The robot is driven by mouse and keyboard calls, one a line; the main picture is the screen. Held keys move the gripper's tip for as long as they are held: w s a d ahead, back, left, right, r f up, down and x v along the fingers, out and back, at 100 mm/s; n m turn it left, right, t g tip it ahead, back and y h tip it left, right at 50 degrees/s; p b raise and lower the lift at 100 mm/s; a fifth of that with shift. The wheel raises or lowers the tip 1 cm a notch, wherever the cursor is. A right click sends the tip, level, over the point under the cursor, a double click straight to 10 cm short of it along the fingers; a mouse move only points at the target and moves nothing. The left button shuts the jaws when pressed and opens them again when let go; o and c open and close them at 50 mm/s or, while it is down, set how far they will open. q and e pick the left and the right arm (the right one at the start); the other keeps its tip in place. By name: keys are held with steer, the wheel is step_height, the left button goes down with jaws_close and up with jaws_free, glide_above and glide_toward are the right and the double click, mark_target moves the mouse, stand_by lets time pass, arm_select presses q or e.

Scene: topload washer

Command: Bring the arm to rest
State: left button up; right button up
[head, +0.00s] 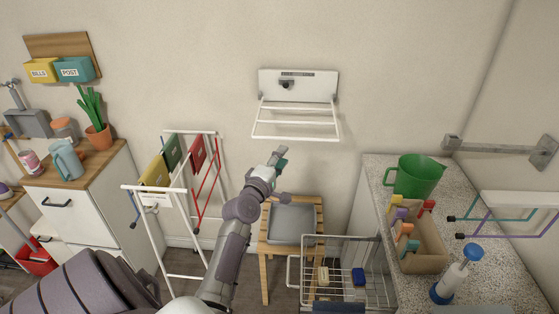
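My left arm (233,240) reaches up from the bottom of the head view, bent at a joint near the middle. My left gripper (281,165) is at its far end, in front of the wall and above the grey tray. I see no object in it, but its fingers are too small to tell open from shut. My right gripper is not in view.
A white wall rack (297,122) is just above the gripper. A wooden stool (265,249) bears a grey tray (292,224) below. A drying rack (158,226) stands left; a wire basket (345,262) and counter (480,255) with a green jug (417,177) are right.

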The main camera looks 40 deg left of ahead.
arm_select(q)
steer(key=shift+s+d, duration=0.1)
steer(key=shift+s, duration=0.3)
